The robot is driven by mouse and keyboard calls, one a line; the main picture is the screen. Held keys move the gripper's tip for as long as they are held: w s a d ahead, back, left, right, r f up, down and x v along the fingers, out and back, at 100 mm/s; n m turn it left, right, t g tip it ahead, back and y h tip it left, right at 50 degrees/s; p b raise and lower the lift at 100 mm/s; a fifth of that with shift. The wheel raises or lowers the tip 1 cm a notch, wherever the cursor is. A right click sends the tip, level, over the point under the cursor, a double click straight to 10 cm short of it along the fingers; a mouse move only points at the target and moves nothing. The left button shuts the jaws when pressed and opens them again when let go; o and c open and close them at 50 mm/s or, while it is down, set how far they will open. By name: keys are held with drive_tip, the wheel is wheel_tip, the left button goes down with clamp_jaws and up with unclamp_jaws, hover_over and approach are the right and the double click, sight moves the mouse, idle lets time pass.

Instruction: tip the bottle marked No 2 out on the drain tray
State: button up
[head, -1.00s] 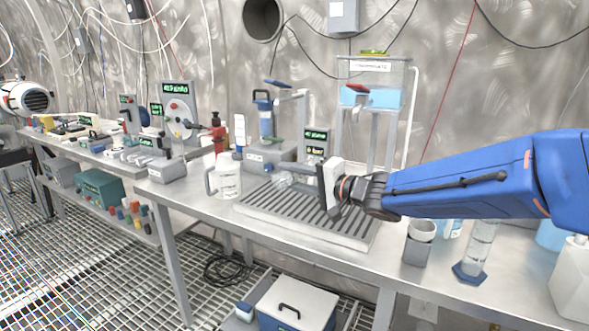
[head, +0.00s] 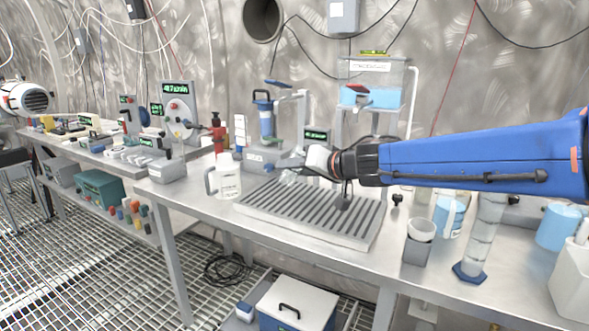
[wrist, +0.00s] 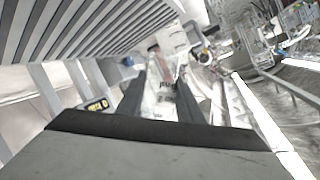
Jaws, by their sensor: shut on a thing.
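My gripper (wrist: 162,95) is shut on a clear bottle (wrist: 160,82) with a pale label; its print is too blurred to read. In the head view my gripper (head: 304,170) is above the back of the drain tray, and the bottle (head: 289,178) shows only in part as a clear, tilted shape at its left. I cannot tell whether anything is flowing out. The drain tray (head: 315,214) is a grey slatted tray on the steel bench. Its slats (wrist: 92,28) fill the upper left of the wrist view.
A grey cup holder (head: 417,249) and a tall cylinder (head: 484,240) stand to the right.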

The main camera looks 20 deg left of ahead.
drive_tip(key=shift+w+d+n, duration=0.1)
drive_tip(key=shift+n, duration=0.2)
drive_tip(key=w+n+t+h, duration=0.1)
drive_tip(key=n, duration=0.1)
drive_tip(key=w+d+n+t+h, duration=0.1)
drive_tip(key=n, duration=0.1)
drive_tip(key=shift+d+f, duration=0.2)
drive_tip(key=shift+f, duration=0.15)
drive_tip(key=shift+r, duration=1.5)
drive_tip(key=shift+s, duration=0.1)
